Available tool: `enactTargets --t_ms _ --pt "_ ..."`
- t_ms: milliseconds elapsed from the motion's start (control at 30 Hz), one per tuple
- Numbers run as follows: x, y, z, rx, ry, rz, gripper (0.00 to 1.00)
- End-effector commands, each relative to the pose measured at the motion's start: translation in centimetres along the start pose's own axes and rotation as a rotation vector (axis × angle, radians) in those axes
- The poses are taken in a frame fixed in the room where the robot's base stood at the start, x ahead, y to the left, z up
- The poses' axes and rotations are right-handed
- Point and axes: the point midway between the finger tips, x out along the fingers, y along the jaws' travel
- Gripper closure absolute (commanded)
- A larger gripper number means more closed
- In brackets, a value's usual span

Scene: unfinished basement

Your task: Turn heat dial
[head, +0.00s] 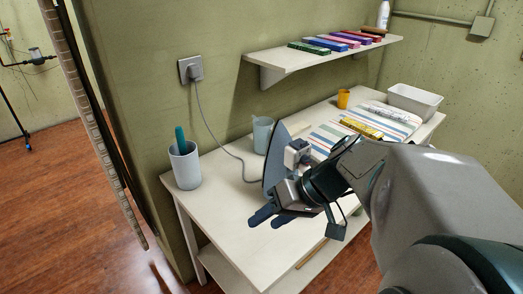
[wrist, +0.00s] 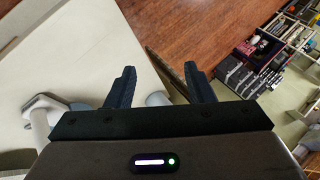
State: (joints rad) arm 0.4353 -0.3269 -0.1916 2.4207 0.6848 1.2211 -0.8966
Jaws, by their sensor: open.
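An iron stands on its heel on the white table (head: 225,215), with its dark soleplate (head: 274,160) facing left and its white body (head: 297,153) to the right. A heat dial cannot be made out on it. My gripper (head: 270,216) is open and empty, in front of the iron in the head view and over the table's front part. Its two dark fingers are spread in the wrist view (wrist: 160,70). A white and grey part (wrist: 45,106) at the left there looks like the iron. My arm hides part of the table.
A grey cup (head: 185,167) with a teal item stands at the table's left end. A blue cup (head: 262,134) is behind the iron. A cord runs to the wall socket (head: 190,69). Striped cloth (head: 325,137), an orange cup (head: 343,98) and a white bin (head: 414,99) lie farther right.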

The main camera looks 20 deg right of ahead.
Motion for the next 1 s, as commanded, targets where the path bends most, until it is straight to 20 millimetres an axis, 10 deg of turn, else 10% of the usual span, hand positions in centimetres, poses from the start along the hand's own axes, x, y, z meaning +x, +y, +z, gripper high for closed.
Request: enactTargets --t_ms 167,500,733,1000 --pt "-0.4 7.0 -2.3 -0.071 0.362 -0.166 0.52" --pt "-8.7 17.8 -3.0 -0.316 1.013 -0.008 0.52" --pt "-10.6 19.2 -3.1 -0.372 1.115 0.068 0.52" --pt "-8.5 18.3 -7.3 -0.372 1.111 0.063 0.52"
